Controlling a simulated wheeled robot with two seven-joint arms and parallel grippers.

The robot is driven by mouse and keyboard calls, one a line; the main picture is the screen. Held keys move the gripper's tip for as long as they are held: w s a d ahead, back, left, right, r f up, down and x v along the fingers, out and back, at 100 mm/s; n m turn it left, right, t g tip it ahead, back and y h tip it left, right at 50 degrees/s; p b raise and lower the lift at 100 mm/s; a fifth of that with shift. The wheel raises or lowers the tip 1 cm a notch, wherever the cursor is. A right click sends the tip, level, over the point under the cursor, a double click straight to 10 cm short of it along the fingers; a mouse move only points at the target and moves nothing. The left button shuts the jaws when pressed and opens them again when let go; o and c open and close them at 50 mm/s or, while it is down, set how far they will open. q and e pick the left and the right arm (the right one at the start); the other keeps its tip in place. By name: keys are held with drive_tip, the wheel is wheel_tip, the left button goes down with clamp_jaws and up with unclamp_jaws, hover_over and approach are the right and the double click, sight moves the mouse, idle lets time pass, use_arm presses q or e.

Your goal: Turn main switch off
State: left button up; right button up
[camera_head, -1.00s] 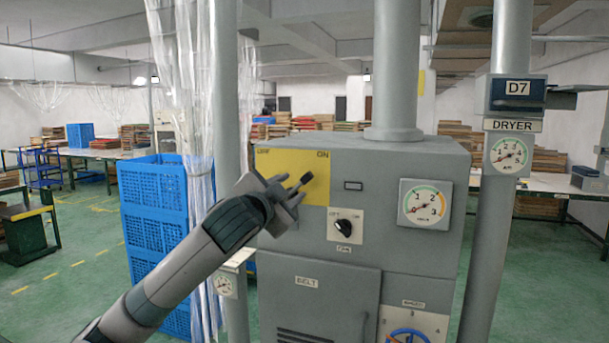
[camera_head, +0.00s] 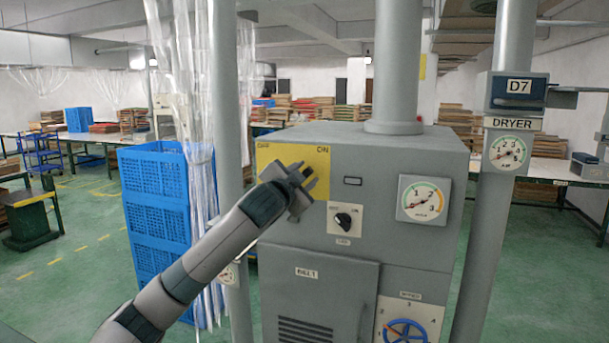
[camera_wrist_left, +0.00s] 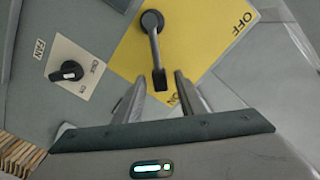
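The main switch is a grey lever with a dark end (camera_wrist_left: 159,80) on a yellow panel (camera_head: 275,153) marked OFF at left and ON at right. In the left wrist view the lever runs from its round pivot (camera_wrist_left: 152,20) towards the ON label, which a finger partly covers. My left gripper (camera_head: 309,175) is in front of the panel's right part, near the ON side. In the wrist view its two fingers (camera_wrist_left: 160,84) are open, with the lever's end between their tips. I see no clear contact. In the head view the hand hides the lever. My right gripper is not in view.
A fan knob (camera_head: 343,221) and a gauge (camera_head: 423,200) sit right of the panel on the grey cabinet (camera_head: 400,160). A blue wheel (camera_head: 405,331) is lower down. A grey post (camera_head: 226,100) and stacked blue crates (camera_head: 155,215) stand left of the cabinet.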

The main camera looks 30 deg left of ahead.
use_arm(q)
clamp_jaws()
drive_tip(key=shift+a+r, duration=0.1)
drive_tip(key=shift+a, duration=0.05)
drive_tip(key=s+a+n+b, duration=0.2)
drive_tip(key=a+n, duration=0.9)
drive_tip(key=n, duration=0.7)
drive_tip(key=shift+s+a, duration=0.2)
drive_tip(key=shift+s, duration=0.2)
drive_tip(key=shift+f, duration=0.2)
unclamp_jaws()
